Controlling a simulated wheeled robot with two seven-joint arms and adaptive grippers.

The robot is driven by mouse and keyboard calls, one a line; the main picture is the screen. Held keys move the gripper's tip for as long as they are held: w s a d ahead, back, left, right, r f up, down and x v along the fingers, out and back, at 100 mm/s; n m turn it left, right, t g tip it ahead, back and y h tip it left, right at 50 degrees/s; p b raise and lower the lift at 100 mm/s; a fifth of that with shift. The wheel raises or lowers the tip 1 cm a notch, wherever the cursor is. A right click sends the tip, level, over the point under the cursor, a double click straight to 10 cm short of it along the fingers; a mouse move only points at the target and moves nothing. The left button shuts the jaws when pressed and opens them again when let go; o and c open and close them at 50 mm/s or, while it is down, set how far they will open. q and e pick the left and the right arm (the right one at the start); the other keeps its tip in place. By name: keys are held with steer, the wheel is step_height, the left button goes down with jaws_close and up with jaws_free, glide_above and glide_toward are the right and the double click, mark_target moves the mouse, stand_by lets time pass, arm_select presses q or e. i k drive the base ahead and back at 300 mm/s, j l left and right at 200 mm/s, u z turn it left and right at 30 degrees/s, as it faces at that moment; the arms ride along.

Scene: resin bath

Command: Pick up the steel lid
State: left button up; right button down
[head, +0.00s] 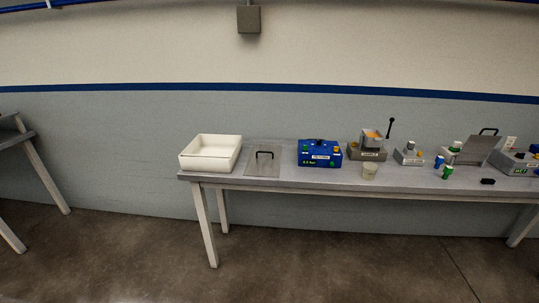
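A flat grey steel lid (262,169) with a black loop handle lies on the left part of the table, between a white tub and a blue box. A second grey plate (481,150) with a similar black handle stands tilted at the right part of the table, by a grey device. I cannot tell whether that plate is attached to the device. Neither of my grippers is in view, and nothing touches the flat lid from above.
The long grey table (335,183) stands along the wall. Open floor (330,265) lies in front.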

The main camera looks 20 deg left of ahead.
mark_target(264, 160)
steer(key=i+l+u, duration=0.1)
steer(key=i, duration=1.2)
